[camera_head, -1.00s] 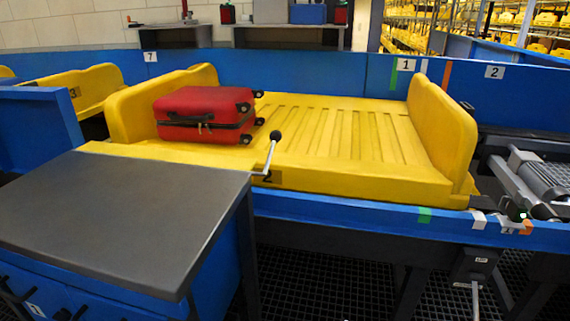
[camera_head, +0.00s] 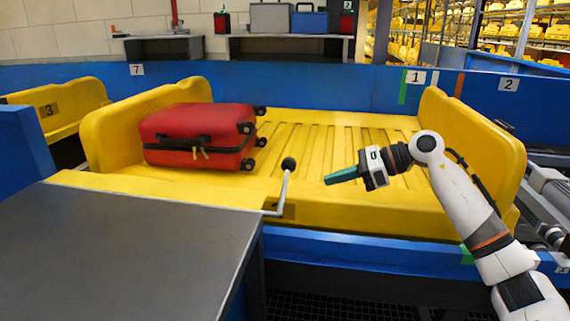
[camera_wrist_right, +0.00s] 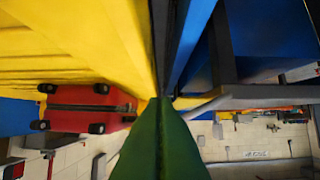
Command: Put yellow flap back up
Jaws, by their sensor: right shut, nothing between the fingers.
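The yellow tray (camera_head: 345,208) lies across the conveyor, with raised ends at left and right. Its long front side is low, and a flat yellow flap (camera_head: 150,188) lies down along the front left, beside the grey table top. A crank lever with a black knob (camera_head: 288,164) stands at the tray's front edge. My right gripper (camera_head: 340,176) is shut and empty, with green fingers, above the tray right of the knob and apart from it. The green fingers (camera_wrist_right: 160,140) fill the lower middle of the right wrist view. My left gripper is not in view.
A red suitcase (camera_head: 200,130) lies in the tray's left part; it also shows in the right wrist view (camera_wrist_right: 85,107). A dark grey table (camera_head: 130,250) stands at front left. The tray's slatted middle is clear. A blue wall (camera_head: 320,88) runs behind.

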